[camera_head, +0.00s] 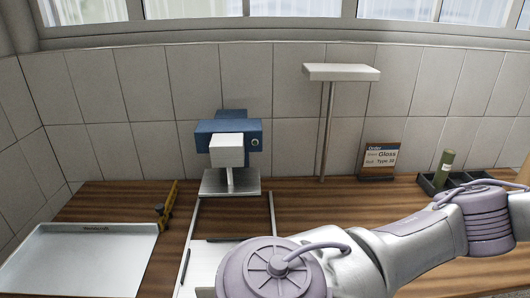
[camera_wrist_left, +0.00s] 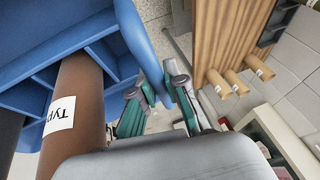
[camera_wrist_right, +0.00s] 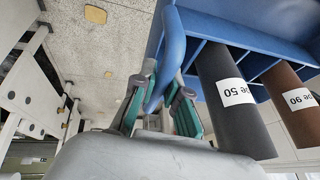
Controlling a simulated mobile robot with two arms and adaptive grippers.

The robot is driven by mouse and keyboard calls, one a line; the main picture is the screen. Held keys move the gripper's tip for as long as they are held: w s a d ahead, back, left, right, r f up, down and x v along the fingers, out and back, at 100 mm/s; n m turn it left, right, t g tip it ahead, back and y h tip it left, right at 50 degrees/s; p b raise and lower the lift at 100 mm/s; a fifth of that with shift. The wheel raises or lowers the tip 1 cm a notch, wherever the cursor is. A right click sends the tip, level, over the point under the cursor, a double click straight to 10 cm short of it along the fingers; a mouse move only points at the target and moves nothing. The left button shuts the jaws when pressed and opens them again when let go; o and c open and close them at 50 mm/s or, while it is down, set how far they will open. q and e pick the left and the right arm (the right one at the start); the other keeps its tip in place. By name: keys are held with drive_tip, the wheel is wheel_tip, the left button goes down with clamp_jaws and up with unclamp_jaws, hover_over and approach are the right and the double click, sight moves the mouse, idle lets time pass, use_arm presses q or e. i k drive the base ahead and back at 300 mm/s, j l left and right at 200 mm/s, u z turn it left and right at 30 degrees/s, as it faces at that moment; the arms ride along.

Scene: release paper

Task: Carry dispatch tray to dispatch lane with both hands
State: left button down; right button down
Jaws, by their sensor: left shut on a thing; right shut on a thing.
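The dispatch tray is blue with compartments and shows in the left wrist view (camera_wrist_left: 38,28) and right wrist view (camera_wrist_right: 262,28). It holds a brown roll (camera_wrist_left: 82,80) with a "Type" label and a dark grey roll (camera_wrist_right: 240,115) labelled 50. My left gripper (camera_wrist_left: 160,88) is shut on one end of the tray, and my right gripper (camera_wrist_right: 162,85) is shut on the other end. The head view shows neither the tray nor the gripper tips. A pale shallow lane with a raised rim (camera_head: 80,262) lies at the table's left; its small label is unreadable.
A blue and white device (camera_head: 228,140) stands at mid-table. A post with a white top (camera_head: 341,73), an order sign (camera_head: 379,162) and a dark holder with a green roll (camera_head: 443,168) stand behind my arm. A yellow-black item (camera_head: 166,205) lies beside the pale lane.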

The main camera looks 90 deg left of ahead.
sight(91, 259)
drive_tip(key=k+j+u, duration=0.2)
drive_tip(key=k, duration=1.15)
drive_tip(key=k+u, duration=0.1)
drive_tip(key=u, duration=0.7)
drive_tip(key=k+u, duration=0.15)
drive_tip(key=u, duration=1.7)
